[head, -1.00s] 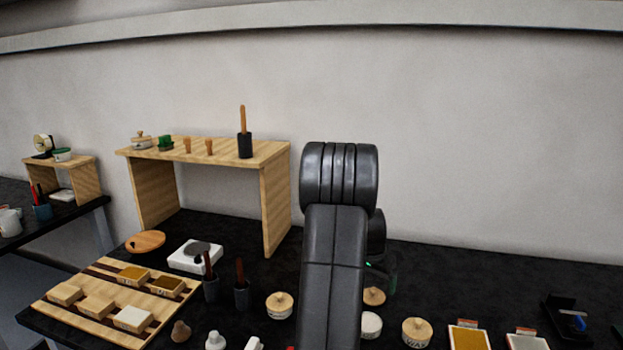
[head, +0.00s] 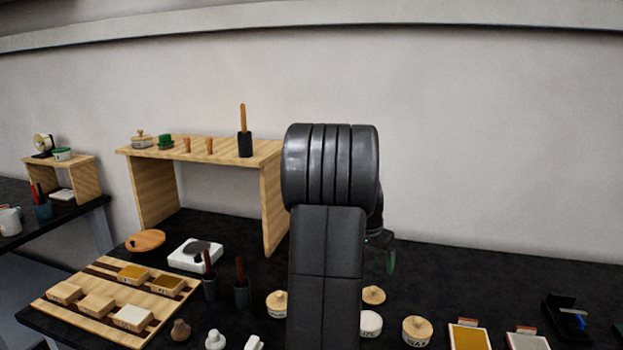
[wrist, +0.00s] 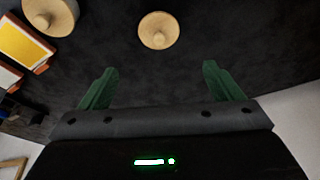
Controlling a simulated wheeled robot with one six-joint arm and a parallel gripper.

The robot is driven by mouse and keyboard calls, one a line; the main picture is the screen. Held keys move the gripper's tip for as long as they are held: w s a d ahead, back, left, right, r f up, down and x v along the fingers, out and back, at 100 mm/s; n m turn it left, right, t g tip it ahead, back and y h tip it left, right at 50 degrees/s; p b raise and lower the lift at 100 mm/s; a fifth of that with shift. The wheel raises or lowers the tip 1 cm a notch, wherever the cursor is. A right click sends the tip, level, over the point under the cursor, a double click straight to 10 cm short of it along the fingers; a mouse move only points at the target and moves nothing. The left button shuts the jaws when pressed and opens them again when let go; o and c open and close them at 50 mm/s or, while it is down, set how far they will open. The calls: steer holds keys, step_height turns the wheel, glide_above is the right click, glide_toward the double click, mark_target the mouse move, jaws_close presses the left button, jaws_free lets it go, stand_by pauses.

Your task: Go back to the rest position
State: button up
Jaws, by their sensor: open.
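My gripper (wrist: 157,84) is open in the wrist view, its two green fingers spread wide with nothing between them. It is above the black worktop, and a round wooden lid (wrist: 158,30) lies beyond the fingertips, apart from them. In the head view my raised arm fills the middle and hides most of the gripper. Only a dark part with a greenish finger shows to the right of the arm, above the worktop (head: 480,275).
A wooden shelf (head: 272,200) stands left of my arm. A slatted wooden tray (head: 62,312) with small boxes lies front left. Lidded pots, including one at right (head: 417,331), and a gold-filled tray (head: 469,337) line the front. The wall behind is bare.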

mark_target(374, 288)
steer(key=x, duration=1.2)
steer(key=shift+s+f+p, duration=0.1)
steer(key=shift+f+p, duration=0.3)
step_height(374, 288, up, 11)
steer(key=s+a+r, duration=0.2)
steer(key=s+a, duration=0.1)
steer(key=s, duration=0.8)
steer(key=f, duration=1)
steer(key=shift+s+a, duration=0.2)
steer(key=shift+s, duration=0.15)
steer(key=v, duration=0.3)
steer(key=shift+r+b, duration=0.1)
steer(key=shift+b, duration=0.3)
steer(key=shift+s+a+r, duration=0.25)
steer(key=shift+r, duration=0.4)
